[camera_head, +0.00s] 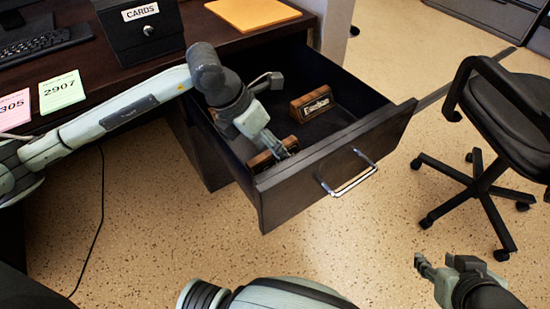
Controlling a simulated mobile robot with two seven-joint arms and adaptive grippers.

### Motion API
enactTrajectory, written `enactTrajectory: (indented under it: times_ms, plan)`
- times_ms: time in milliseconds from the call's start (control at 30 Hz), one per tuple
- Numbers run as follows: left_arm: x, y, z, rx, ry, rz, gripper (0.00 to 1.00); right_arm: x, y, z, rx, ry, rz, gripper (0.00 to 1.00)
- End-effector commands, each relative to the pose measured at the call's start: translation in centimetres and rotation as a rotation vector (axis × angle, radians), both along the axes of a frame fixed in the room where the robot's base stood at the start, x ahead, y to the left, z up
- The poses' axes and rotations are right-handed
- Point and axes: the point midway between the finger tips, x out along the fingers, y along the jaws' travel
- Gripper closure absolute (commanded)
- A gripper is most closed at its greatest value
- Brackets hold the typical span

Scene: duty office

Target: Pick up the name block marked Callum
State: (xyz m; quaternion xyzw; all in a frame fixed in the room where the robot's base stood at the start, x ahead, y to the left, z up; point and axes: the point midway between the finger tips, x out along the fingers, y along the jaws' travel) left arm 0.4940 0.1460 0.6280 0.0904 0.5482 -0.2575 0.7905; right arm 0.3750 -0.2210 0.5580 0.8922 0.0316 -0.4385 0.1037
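A brown name block (312,103) with a dark plate and pale lettering stands in the open drawer near its back right; the lettering is too small to read surely, but seems to start with F. A second brown block (261,161) is near the drawer's front left, partly hidden by my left gripper, its marking unreadable. My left gripper (277,115) reaches into the drawer with its fingers spread, one beside or over the second block; I cannot tell whether it touches. My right gripper (437,262) is open and empty over the floor at the bottom right.
The drawer (290,190) has a metal handle (350,175) and raised walls around the blocks. The desk holds a black cards box (145,40), an orange folder (253,12), note sheets (61,92) and a keyboard (35,45). A black swivel chair (505,115) stands at right.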

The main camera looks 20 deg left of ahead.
Motion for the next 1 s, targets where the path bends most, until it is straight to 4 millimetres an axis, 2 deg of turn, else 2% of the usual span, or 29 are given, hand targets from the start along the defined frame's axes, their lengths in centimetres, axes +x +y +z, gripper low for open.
enactTrajectory:
  times_ms: [33, 167, 433, 867, 900, 1000]
  plan:
    - [0.2, -0.3, -0.8, 0.0, 0.002, 0.0, 0.42, 0.0, 0.0, 0.0, 0.0, -0.001, 0.0, 0.6]
    - [0.6, -0.7, -1.9, -0.001, -0.001, 0.0, 0.42, 0.3, 0.2, 0.1, 0.006, -0.016, 0.005, 0.6]
    - [0.6, -0.7, -2.1, 0.0, -0.001, -0.001, 0.44, 0.3, 0.3, 0.1, 0.006, -0.017, 0.007, 0.6]
    - [0.6, -0.7, -2.1, 0.0, -0.001, -0.001, 0.97, 0.3, 0.3, 0.1, 0.006, -0.017, 0.007, 0.6]
    - [0.6, -0.7, -2.1, 0.0, -0.001, -0.001, 1.0, 0.3, 0.3, 0.1, 0.006, -0.017, 0.007, 0.6]
    - [0.7, -0.7, -2.1, -0.001, -0.002, -0.001, 1.0, 0.3, 0.3, 0.1, 0.006, -0.017, 0.007, 0.6]
